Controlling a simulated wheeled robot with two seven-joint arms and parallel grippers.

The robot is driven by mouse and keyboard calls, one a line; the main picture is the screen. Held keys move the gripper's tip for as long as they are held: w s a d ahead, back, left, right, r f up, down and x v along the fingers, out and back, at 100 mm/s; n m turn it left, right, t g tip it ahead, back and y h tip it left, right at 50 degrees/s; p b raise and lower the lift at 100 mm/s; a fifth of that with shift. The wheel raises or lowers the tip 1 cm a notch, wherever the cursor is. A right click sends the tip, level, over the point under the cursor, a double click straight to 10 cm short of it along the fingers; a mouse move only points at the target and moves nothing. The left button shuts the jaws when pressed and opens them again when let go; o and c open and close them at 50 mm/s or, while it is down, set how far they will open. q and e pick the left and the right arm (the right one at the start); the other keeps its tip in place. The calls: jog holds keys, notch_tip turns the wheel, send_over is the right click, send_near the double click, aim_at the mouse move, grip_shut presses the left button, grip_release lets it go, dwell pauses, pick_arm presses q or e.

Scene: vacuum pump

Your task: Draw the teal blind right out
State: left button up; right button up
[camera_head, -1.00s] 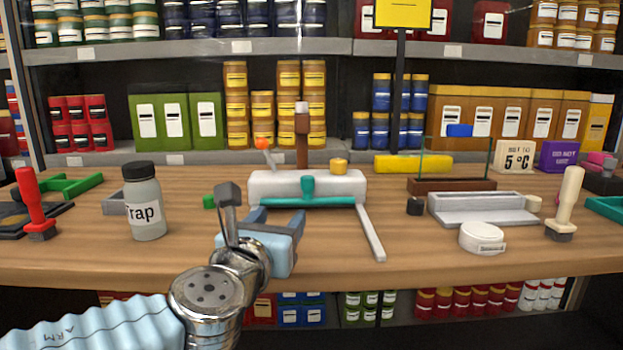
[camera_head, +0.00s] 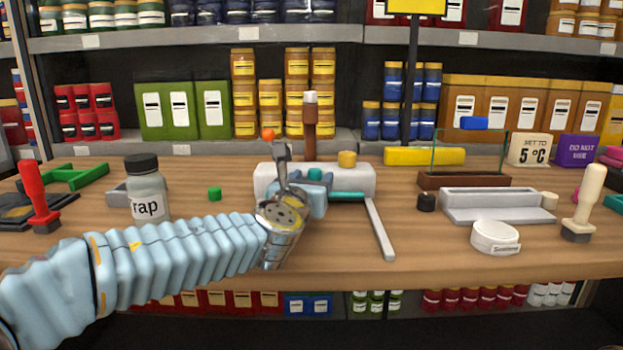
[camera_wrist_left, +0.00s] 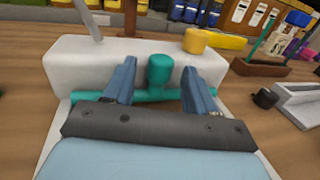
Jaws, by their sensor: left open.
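The teal blind is a bar with an upright knob along the front of a white pump block (camera_head: 355,180). In the head view its right end (camera_head: 347,195) shows, and my left gripper hides much of the rest. In the left wrist view the teal knob (camera_wrist_left: 160,70) stands between my left gripper's two blue fingers (camera_wrist_left: 160,82), with gaps on both sides. The gripper (camera_head: 312,190) is open around the knob. The teal bar (camera_wrist_left: 148,95) runs across beneath the fingers. My right gripper is not in view.
A grey rail (camera_head: 380,228) runs forward from the block's right side. A yellow knob (camera_head: 347,158) sits on the block. A trap jar (camera_head: 148,190) stands left, behind my arm. A white round tub (camera_head: 495,237) and a white tray (camera_head: 495,210) lie right.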

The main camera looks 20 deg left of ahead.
pick_arm(q)
jog(key=shift+w, duration=0.2)
jog(key=shift+c, duration=0.3)
grip_shut()
jog(key=shift+s+d+f, duration=0.1)
jog(key=shift+s+d, duration=0.05)
jog(key=shift+s, duration=0.35)
jog(key=s+d, duration=0.1)
jog(key=s, duration=0.4)
jog(key=s+d, duration=0.2)
jog(key=s, duration=0.3)
jog(key=s+d+b, duration=0.1)
jog(key=s, duration=0.4)
jog(key=shift+s+d, duration=0.2)
jog(key=shift+s, duration=0.05)
jog(key=shift+d, duration=0.1)
